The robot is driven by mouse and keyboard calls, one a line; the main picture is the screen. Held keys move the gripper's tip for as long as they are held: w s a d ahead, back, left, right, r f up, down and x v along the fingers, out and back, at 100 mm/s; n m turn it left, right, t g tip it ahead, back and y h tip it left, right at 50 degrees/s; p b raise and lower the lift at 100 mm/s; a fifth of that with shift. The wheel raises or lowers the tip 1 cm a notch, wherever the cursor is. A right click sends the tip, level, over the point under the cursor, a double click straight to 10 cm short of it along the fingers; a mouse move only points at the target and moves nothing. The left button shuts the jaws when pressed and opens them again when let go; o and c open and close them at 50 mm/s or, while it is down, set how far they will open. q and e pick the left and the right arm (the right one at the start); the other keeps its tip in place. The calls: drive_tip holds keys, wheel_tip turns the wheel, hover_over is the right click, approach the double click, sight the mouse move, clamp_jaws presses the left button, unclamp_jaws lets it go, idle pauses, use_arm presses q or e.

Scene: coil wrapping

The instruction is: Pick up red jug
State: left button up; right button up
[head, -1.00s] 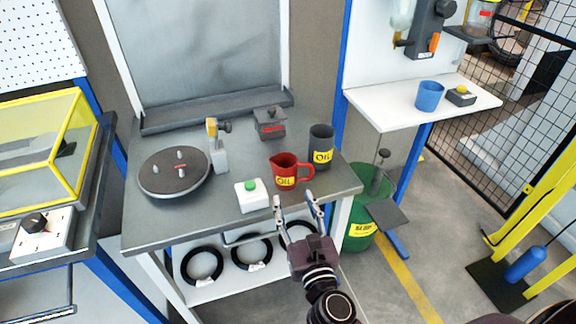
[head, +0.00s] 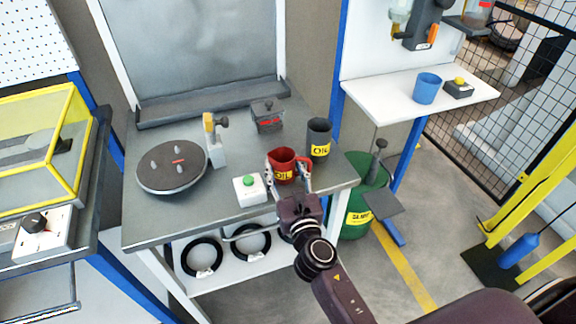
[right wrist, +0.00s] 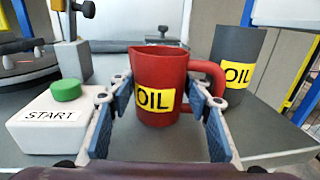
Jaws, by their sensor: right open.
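The red jug (head: 284,163) with a yellow OIL label stands upright on the grey table (head: 158,225), near its front right edge. In the right wrist view the jug (right wrist: 158,82) sits between the open fingers of my right gripper (right wrist: 160,115), its handle to the right. The right finger is close to the handle; I cannot tell whether it touches. In the head view my right gripper (head: 289,190) reaches the jug from the front, one finger on each side. My left gripper is not in view.
A dark grey OIL cup (head: 319,138) stands close behind the jug's right side. A white START box with a green button (head: 249,187) is just left of the gripper. A round turntable (head: 172,178) and a small grey lidded box (head: 267,113) are farther away.

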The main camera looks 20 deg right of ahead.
drive_tip(key=c, duration=0.7)
drive_tip(key=shift+c, duration=0.7)
